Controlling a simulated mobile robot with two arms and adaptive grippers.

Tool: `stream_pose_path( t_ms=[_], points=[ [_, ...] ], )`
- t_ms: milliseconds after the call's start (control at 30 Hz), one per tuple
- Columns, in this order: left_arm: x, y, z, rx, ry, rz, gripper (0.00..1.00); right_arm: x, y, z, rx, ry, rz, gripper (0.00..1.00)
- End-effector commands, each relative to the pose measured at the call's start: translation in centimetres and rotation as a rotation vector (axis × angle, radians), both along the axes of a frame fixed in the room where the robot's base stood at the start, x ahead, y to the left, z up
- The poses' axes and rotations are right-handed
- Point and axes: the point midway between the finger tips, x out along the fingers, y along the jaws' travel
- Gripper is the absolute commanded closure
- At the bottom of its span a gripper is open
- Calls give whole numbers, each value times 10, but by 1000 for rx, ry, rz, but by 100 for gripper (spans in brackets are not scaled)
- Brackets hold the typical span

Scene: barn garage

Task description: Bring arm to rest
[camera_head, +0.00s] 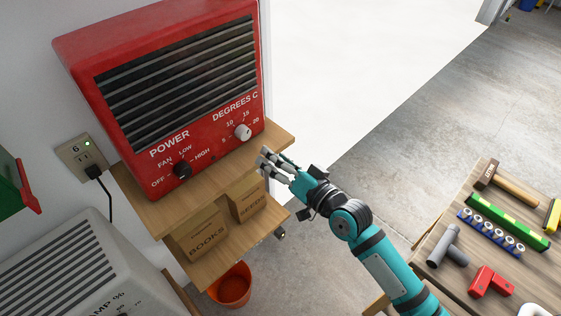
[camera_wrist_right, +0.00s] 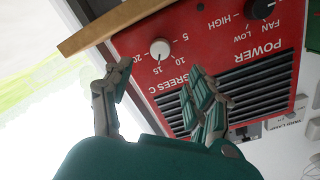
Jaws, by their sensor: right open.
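My right gripper (camera_head: 270,163) is open and empty, in front of the right end of the wooden shelf in the head view. My teal right arm (camera_head: 385,268) reaches up to it from the lower right. In the right wrist view the two fingers of the right gripper (camera_wrist_right: 158,98) are spread apart with nothing between them. The red heater (camera_head: 170,80) stands on the shelf beyond the fingers. Its white degrees knob (camera_head: 243,131) is close to the fingertips but apart from them; it also shows in the wrist view (camera_wrist_right: 160,48). My left gripper is not in view.
The wooden shelf (camera_head: 160,215) holds boxes marked books (camera_head: 203,240) and seeds (camera_head: 248,201). An orange bucket (camera_head: 231,287) stands below. A grey unit (camera_head: 75,270) stands at the lower left. Open floor (camera_head: 430,130) lies behind.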

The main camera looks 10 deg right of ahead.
Motion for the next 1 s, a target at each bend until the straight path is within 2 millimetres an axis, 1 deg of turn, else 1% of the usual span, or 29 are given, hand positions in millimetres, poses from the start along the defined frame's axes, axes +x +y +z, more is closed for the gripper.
stream_pose_path(
  t_ms=[100,200,667,733,767,867,967,1000],
  points=[
    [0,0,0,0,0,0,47,-10,-6,0,0,1,1,42],
    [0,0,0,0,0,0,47,-12,-8,1,1,0,1,42],
    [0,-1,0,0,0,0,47,-12,-8,1,1,0,1,42],
    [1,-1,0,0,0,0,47,-12,-9,-4,-6,7,-4,42],
    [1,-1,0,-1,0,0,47,-11,-11,-9,-14,13,-9,42],
    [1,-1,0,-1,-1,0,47,-6,-20,-44,-65,56,-39,42],
    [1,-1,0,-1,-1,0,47,-5,-38,-106,-157,133,-85,42],
    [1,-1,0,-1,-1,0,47,-7,-47,-135,-204,169,-103,42]
  ],
)
